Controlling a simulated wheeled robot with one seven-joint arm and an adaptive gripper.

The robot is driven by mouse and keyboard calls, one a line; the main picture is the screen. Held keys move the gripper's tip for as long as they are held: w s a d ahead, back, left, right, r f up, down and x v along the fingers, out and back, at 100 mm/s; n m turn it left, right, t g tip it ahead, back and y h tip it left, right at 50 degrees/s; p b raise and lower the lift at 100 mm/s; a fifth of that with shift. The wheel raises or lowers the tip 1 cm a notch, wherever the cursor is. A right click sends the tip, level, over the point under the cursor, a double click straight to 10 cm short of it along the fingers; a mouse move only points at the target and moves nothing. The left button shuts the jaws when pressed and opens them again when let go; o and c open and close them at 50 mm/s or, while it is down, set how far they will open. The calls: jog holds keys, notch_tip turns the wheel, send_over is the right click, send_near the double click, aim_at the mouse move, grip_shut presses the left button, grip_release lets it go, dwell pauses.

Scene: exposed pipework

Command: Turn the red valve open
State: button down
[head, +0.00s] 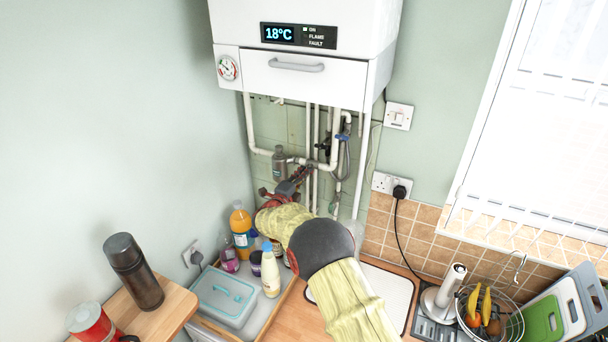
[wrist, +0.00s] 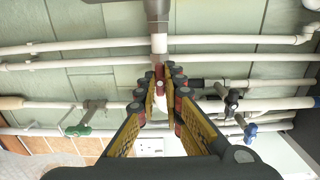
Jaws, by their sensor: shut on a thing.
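The red valve (wrist: 159,73) shows as a narrow red handle between my fingertips in the wrist view, on a white pipe below a grey fitting. My gripper (wrist: 160,92), with yellow and black fingers, is shut on it from both sides. The fingers hide much of the handle, so its exact angle is hard to tell. In the head view my gripper (head: 303,172) reaches into the pipework under the boiler, and the valve itself is too small and covered to make out.
The white boiler (head: 300,50) hangs above the pipes. A blue valve (wrist: 250,133), a black valve (wrist: 232,101) and a green valve (wrist: 78,130) sit close by. Bottles (head: 241,225) and a lidded box (head: 222,296) crowd the counter below left. A dish rack area (head: 490,310) is at right.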

jog(key=shift+a, duration=0.1)
jog(key=c, duration=2.1)
grip_release()
jog(key=shift+a, duration=0.1)
jog(key=shift+o, duration=0.5)
jog(key=shift+o, duration=0.4)
jog(key=v, duration=1.2)
